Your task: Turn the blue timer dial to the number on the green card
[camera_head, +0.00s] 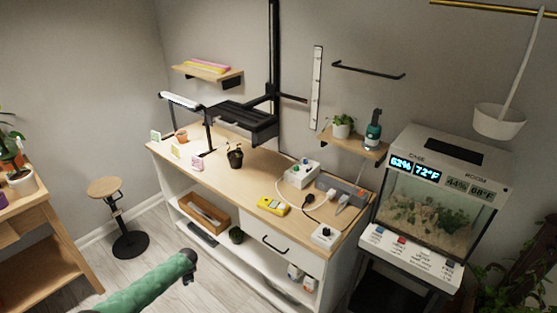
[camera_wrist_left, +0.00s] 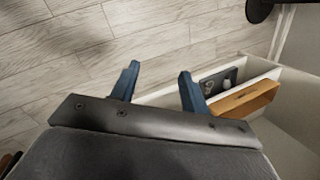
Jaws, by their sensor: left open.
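A small pale green card (camera_head: 155,135) stands at the far left end of the workbench; its number is too small to read. A white box (camera_head: 300,175) on the right half of the bench has small blue and green spots on top. I cannot tell whether the blue spot is the timer dial, or read any setting. My left gripper (camera_head: 191,270) is over the floor in front of the bench, well short of the card and box. In the left wrist view its blue fingers (camera_wrist_left: 158,75) are apart, with nothing between them. My right gripper is not in view.
A stool (camera_head: 104,187) stands left. A terrarium (camera_head: 430,205) is right. Floor before the bench is clear.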

